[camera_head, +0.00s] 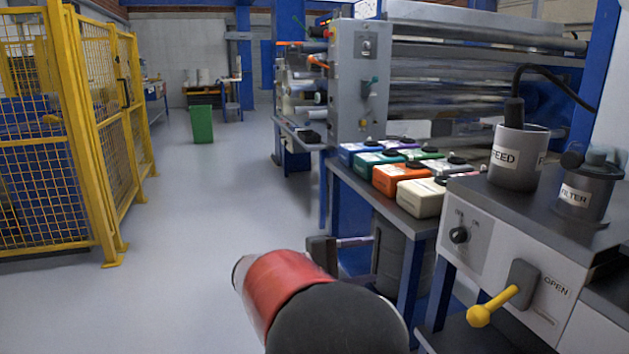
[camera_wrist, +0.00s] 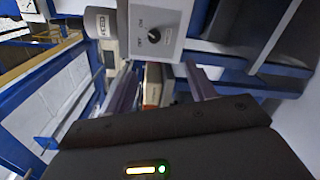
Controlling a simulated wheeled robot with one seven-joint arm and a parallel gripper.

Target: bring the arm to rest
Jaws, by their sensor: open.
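My gripper (camera_head: 365,257) is in the lower middle of the head view, partly behind my red and black arm. Its two thin fingers point right, level with the space below the bench top. In the wrist view my gripper (camera_wrist: 160,76) has its fingers spread apart with nothing held between them. Beyond the gap, a cream box (camera_wrist: 152,75) shows in the wrist view. My arm reaches forward, left of the control box (camera_head: 530,245) with its yellow-knobbed lever (camera_head: 480,316).
A bench holds several coloured boxes, among them an orange one (camera_head: 397,178) and a cream one (camera_head: 421,198). The FEED cup (camera_head: 517,165) and FILTER pot (camera_head: 583,192) stand on the control box. A grey bin (camera_head: 405,262) is under the bench. Open floor (camera_head: 190,240) lies left, before a yellow fence (camera_head: 103,130).

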